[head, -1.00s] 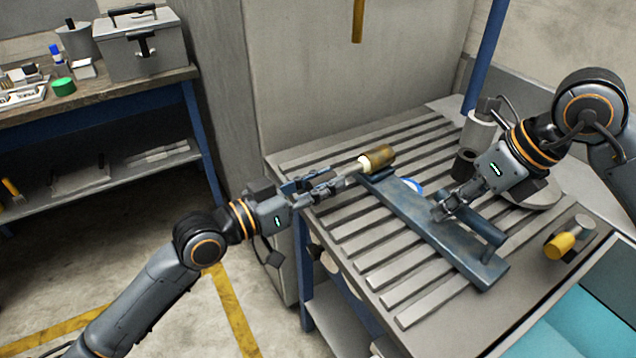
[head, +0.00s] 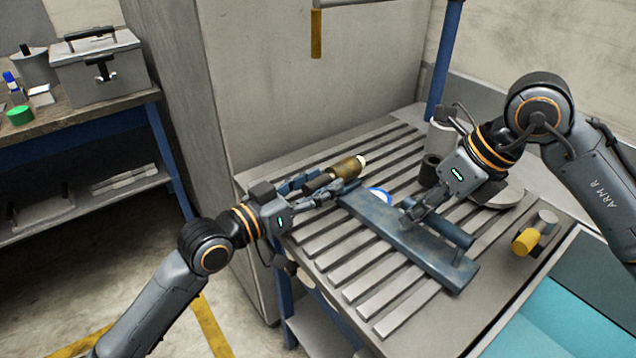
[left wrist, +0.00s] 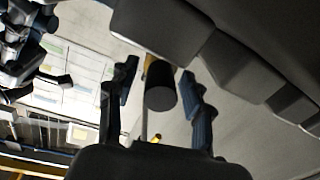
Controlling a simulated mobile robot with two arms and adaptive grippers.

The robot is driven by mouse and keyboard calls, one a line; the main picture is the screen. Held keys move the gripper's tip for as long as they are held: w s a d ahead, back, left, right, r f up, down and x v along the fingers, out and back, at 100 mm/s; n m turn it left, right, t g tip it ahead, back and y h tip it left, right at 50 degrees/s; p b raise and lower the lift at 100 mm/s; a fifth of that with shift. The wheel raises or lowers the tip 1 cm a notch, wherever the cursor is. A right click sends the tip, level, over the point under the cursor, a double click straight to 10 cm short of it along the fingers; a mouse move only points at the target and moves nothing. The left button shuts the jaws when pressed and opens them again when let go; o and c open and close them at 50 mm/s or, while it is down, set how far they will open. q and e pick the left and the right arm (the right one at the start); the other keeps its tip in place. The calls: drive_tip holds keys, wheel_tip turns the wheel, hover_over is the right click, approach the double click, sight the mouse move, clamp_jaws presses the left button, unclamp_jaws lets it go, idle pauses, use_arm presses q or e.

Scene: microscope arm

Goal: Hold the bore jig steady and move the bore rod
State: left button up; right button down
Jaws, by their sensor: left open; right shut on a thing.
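The bore jig (head: 395,237), a long blue-grey bar with a short cylinder along its right side, lies on the slotted table. My right gripper (head: 411,212) is shut on its middle part. A brass-coloured cylinder (head: 345,167), which I take to be the bore rod, is above the jig's far left end. It has a pale tip at its far right and a dark end (head: 316,183) at its near left. My left gripper (head: 318,190) is open around the dark end, which also shows between the fingers in the left wrist view (left wrist: 160,92). Whether they touch is unclear.
The slotted table (head: 352,284) has bare slats left of the jig. A blue-and-white round piece (head: 378,194) lies behind the jig. A pale cylinder (head: 440,138) and a yellow-ended cylinder (head: 527,240) stand and lie to the right. A yellow bar (head: 316,34) hangs above.

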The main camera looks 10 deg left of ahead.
use_arm(q)
drive_tip(key=shift+a, duration=0.1)
use_arm(e)
drive_tip(key=shift+r, duration=0.1)
use_arm(q)
drive_tip(key=v, duration=1.1)
drive_tip(key=shift+s+a, duration=0.25)
drive_tip(key=shift+s, duration=0.1)
use_arm(e)
drive_tip(key=c, duration=1.1)
unclamp_jaws()
